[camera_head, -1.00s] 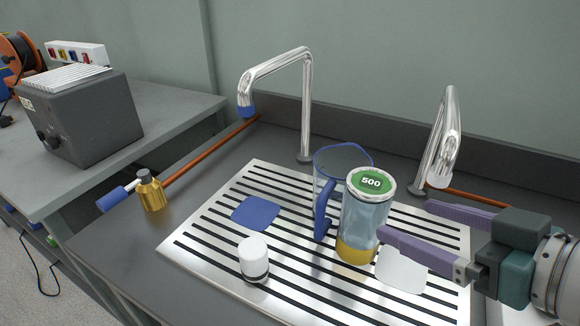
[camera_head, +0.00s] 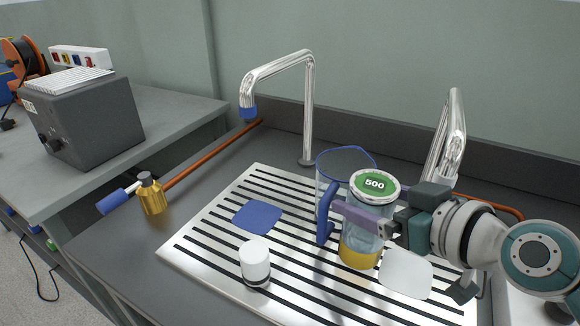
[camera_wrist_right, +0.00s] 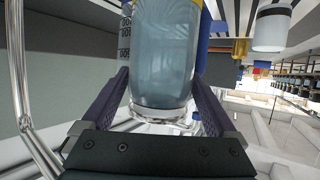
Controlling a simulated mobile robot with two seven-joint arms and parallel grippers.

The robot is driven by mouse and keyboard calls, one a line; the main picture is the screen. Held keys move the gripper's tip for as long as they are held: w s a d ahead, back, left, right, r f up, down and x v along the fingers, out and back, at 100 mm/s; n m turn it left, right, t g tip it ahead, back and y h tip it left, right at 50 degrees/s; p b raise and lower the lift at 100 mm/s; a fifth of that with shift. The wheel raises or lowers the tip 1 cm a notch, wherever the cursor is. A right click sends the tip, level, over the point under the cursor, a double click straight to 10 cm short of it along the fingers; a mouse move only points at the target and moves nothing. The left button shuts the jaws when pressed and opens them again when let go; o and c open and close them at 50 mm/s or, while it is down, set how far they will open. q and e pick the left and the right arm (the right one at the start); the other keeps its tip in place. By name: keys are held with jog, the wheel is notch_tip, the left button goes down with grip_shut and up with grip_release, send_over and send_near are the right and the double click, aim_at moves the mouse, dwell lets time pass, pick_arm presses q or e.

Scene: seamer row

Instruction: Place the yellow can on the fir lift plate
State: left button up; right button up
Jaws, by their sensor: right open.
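I see no plain yellow can and no fir lift plate. A clear bluish jar (camera_head: 362,226) with a yellow base and a white-rimmed green top marked 500 stands upright on the striped metal drainer (camera_head: 205,232). My right gripper (camera_head: 372,212) is open, with a purple finger across the jar's near side; the jar hides most of the other finger. In the right wrist view, the jar (camera_wrist_right: 163,50) lies between the two fingers; I cannot tell whether they touch it. My left gripper is out of view.
A blue-rimmed clear jug (camera_head: 335,165) stands right behind the jar. A white cylinder (camera_head: 255,262), a blue pad (camera_head: 257,217) and a white pad (camera_head: 406,274) are on the drainer. A brass fitting (camera_head: 152,196) stands left. Two taps (camera_head: 308,105) rise behind.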

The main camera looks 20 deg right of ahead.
jog(key=shift+c, duration=0.2)
jog(key=shift+r, duration=0.1)
grip_shut()
dwell(0.5)
